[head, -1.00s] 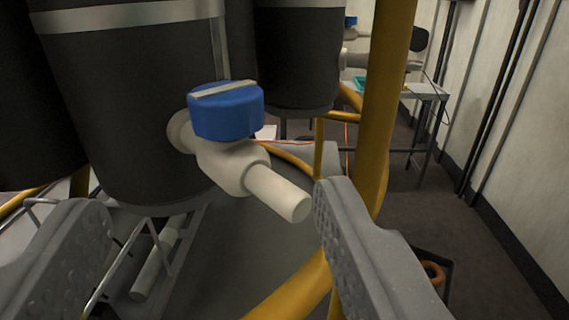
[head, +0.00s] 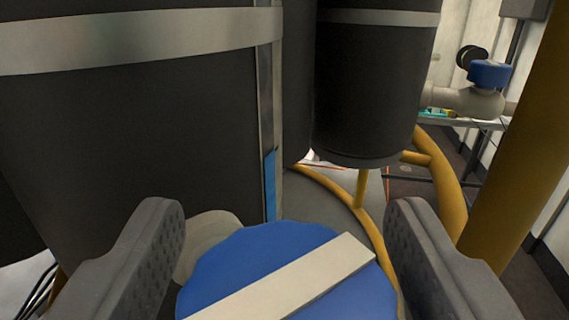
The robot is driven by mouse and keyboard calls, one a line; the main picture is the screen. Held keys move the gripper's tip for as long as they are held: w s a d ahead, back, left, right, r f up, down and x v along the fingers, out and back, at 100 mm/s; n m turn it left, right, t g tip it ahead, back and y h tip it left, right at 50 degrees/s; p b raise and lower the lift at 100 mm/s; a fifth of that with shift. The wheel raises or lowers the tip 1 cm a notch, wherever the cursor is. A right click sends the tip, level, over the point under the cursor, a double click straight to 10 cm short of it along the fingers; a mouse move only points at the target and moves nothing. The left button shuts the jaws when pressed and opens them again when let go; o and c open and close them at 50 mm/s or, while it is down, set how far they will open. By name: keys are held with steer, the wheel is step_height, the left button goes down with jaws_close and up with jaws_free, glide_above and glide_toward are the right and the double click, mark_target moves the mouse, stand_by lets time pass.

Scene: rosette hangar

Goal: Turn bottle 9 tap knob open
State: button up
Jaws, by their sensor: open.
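The blue tap knob (head: 250,265) is large at the bottom centre of the head view, seen from above. A pale pointer bar (head: 300,280) crosses its top on a slant, from lower left to upper right. The pale tap body (head: 207,240) shows behind the knob and joins the dark bottle (head: 130,140). My gripper (head: 285,235) is open, with one grey finger on each side of the knob. I cannot tell whether the fingers touch it. The tap's spout is hidden, and no bottle number is readable.
Another dark bottle (head: 375,85) stands at the back. A second tap with a blue knob (head: 490,73) is at the upper right. A yellow frame post (head: 520,150) runs down the right side, close to the right finger. A yellow curved pipe (head: 440,180) lies behind that finger.

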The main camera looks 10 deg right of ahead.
steer(key=shift+w+d, duration=0.1)
steer(key=shift+w, duration=0.5)
steer(key=c, duration=1)
